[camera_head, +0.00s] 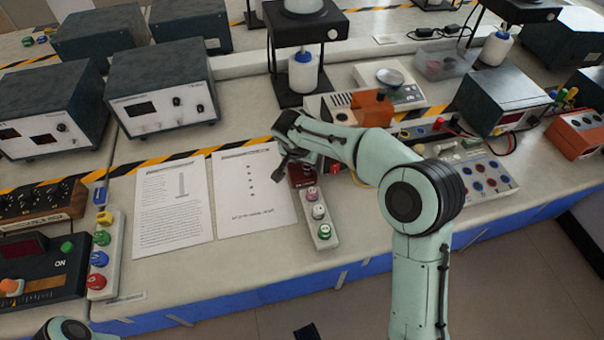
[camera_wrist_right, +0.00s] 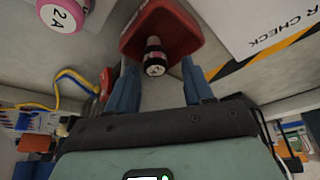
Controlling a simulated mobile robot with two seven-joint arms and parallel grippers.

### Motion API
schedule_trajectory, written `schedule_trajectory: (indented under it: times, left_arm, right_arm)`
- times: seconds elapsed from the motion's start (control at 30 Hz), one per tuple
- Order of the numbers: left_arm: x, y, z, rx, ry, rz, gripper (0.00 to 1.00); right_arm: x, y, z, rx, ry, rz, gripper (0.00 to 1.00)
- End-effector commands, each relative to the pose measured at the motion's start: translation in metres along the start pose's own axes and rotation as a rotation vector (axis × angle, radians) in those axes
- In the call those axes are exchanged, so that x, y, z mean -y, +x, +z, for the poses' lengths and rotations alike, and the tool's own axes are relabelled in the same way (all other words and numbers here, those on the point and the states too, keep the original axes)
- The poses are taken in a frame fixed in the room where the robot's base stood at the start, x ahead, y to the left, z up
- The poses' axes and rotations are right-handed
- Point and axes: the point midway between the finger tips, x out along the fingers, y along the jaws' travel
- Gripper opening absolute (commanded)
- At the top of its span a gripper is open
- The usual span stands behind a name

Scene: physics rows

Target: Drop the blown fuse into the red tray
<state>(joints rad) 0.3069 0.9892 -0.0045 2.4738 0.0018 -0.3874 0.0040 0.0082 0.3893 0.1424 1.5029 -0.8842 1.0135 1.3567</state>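The red tray (camera_wrist_right: 190,30) is in the upper middle of the right wrist view. In the head view its dark red side (camera_head: 301,181) shows beneath my right gripper (camera_head: 284,157). The blown fuse (camera_wrist_right: 154,58), a small dark cylinder with a silvery end, is upright or tilted at the tray, overlapping its near edge in the picture. The blue fingers of my right gripper (camera_wrist_right: 159,62) stand on both sides of it, with visible gaps. I cannot tell whether the fuse touches the tray floor. My left gripper is out of view.
A white strip (camera_head: 331,238) with several coloured round caps lies just in front of the tray. Two printed sheets (camera_head: 172,206) lie to its left. An orange instrument (camera_head: 371,107) stands behind my right wrist. A panel with coloured sockets (camera_head: 478,180) is to the right.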

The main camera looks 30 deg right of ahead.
Motion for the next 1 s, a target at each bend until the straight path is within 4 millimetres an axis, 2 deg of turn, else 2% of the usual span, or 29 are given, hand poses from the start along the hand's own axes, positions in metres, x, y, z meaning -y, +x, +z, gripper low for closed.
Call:
schedule_trajectory:
  times: [0.33,0.47,0.57,0.8,1.0]
  left_arm:
    - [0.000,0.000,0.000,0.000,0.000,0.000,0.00]
    - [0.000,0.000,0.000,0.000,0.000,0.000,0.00]
    - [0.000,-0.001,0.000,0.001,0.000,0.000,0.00]
    - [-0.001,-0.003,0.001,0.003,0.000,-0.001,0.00]
    - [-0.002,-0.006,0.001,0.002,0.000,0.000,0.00]
  right_arm:
    - [-0.006,0.003,-0.003,-0.001,0.006,0.018,0.58]
    - [-0.006,-0.003,-0.003,-0.003,0.007,0.018,0.58]
    - [-0.005,-0.018,-0.004,-0.004,0.006,0.014,0.58]
    - [-0.002,-0.073,-0.003,-0.005,0.005,0.005,0.58]
    - [0.000,-0.112,-0.001,-0.003,0.002,0.003,0.58]
